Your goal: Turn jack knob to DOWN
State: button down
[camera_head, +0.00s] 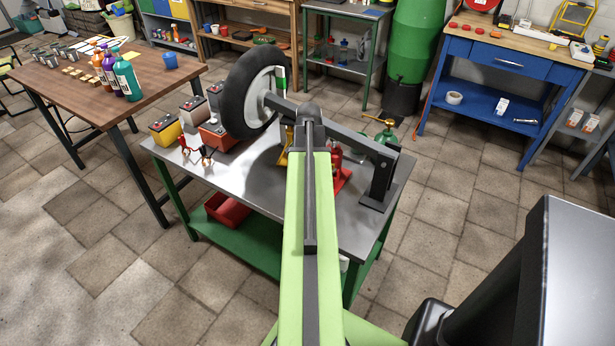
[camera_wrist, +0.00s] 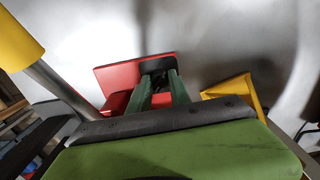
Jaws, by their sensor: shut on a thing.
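A red jack (camera_head: 338,178) stands on the metal table, partly hidden behind my green arm in the head view. In the wrist view its red body (camera_wrist: 122,75) lies just ahead of my gripper. My gripper (camera_wrist: 160,82) has two green fingers, with their tips closed on a small dark knob (camera_wrist: 158,66) at the jack. The marking and the turned position of the knob cannot be read. In the head view the gripper is hidden behind my arm.
A wheel (camera_head: 246,95) on a dark bar and post (camera_head: 382,175) stands over the table (camera_head: 355,222). A yellow stand (camera_wrist: 236,92) is close on the right in the wrist view, and a yellow-ended rod (camera_wrist: 60,88) on the left. Batteries (camera_head: 165,129) sit at the left.

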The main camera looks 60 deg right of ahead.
jog(key=shift+m, duration=0.3)
dwell(0.4)
jog(key=c, duration=1.2)
grip_release()
notch_tip(320, 180, up, 18)
jog(key=p, duration=1.7)
jog(key=shift+f, duration=0.25)
